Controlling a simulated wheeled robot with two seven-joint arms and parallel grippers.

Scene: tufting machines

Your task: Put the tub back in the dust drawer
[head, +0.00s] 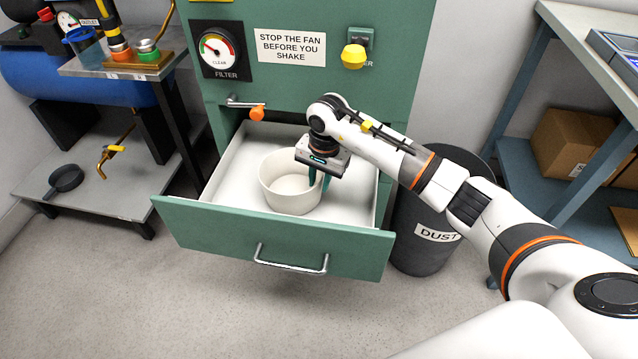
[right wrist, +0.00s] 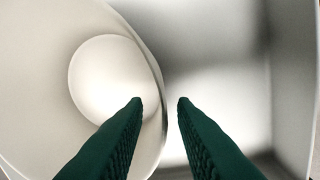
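The white round tub (head: 285,190) stands upright inside the pulled-out dust drawer (head: 200,227), which has a green front and a pale inside. My right gripper (head: 320,180) is at the tub's right rim. In the right wrist view, its two green fingers (right wrist: 160,101) are apart, with the rim of the tub (right wrist: 105,75) running between them. One finger is over the tub's inside and the other over the drawer floor (right wrist: 215,90). Contact with the rim is not visible. The tub's base is hidden by the drawer front. My left gripper is not in view.
The green cabinet (head: 400,60) rises behind the drawer, with an orange-tipped lever (head: 256,113) above it. A dark dust bin (head: 425,235) stands right of the drawer. A low grey shelf (head: 110,185) is at left. The floor before the drawer is clear.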

